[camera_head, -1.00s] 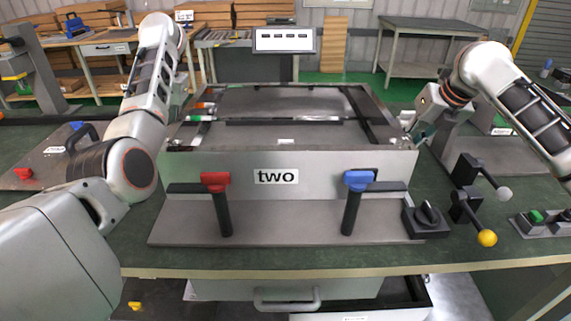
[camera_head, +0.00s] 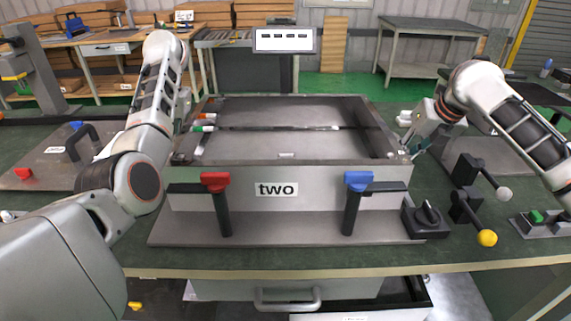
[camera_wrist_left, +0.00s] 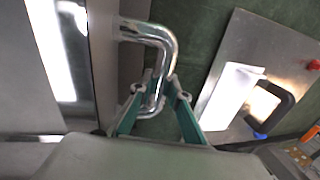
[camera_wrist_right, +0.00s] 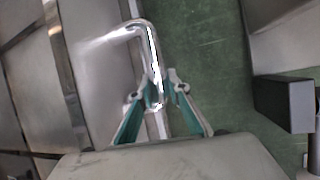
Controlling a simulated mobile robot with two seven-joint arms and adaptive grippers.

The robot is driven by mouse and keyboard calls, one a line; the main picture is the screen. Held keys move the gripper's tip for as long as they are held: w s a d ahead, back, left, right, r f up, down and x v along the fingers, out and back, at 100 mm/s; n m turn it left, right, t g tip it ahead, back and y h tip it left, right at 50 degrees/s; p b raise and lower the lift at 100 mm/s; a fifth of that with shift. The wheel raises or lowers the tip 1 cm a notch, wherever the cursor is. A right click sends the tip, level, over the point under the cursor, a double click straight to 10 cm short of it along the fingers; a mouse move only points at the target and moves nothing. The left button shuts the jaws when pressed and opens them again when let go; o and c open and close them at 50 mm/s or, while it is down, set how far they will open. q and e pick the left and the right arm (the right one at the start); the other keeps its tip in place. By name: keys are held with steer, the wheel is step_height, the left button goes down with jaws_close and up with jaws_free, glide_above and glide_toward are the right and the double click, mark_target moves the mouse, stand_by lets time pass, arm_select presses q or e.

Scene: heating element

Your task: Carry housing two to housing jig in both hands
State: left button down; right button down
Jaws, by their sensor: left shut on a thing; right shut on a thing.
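Housing two is a large open grey metal box (camera_head: 225,201) marked "two", at the middle of the head view. It sits low over the housing jig (camera_head: 285,229), a grey plate with a red clamp (camera_head: 216,182) and a blue clamp (camera_head: 358,181) at its front. I cannot tell whether the housing touches the plate. My left gripper (camera_wrist_left: 158,88) is shut on a chrome handle (camera_wrist_left: 150,32) at the housing's left side; my arm mostly hides it in the head view. My right gripper (camera_wrist_right: 161,90) is shut on the right chrome handle (camera_wrist_right: 148,34).
A black rotary switch (camera_head: 428,216) stands at the jig's right front. Levers with a white and a yellow knob (camera_head: 487,238) are further right. A plate with a black handle (camera_head: 75,143) lies left. A display (camera_head: 284,40) stands behind the housing.

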arm_select(q)
steer(key=shift+a, duration=0.25)
arm_select(e)
steer(key=shift+w+d, duration=0.1)
steer(key=shift+d, duration=0.2)
arm_select(q)
steer(key=c, duration=1.9)
jaws_free()
steer(key=shift+f, duration=0.1)
arm_select(e)
steer(key=c, duration=1.9)
jaws_free()
steer(key=shift+f, duration=0.1)
arm_select(q)
steer(key=shift+s+d, duration=0.1)
steer(key=shift+d, duration=0.05)
arm_select(e)
steer(key=shift+s+a, duration=0.15)
steer(key=shift+s, duration=0.05)
arm_select(q)
steer(key=shift+f, duration=0.1)
arm_select(e)
steer(key=shift+f, duration=0.1)
steer(key=shift+a, duration=0.1)
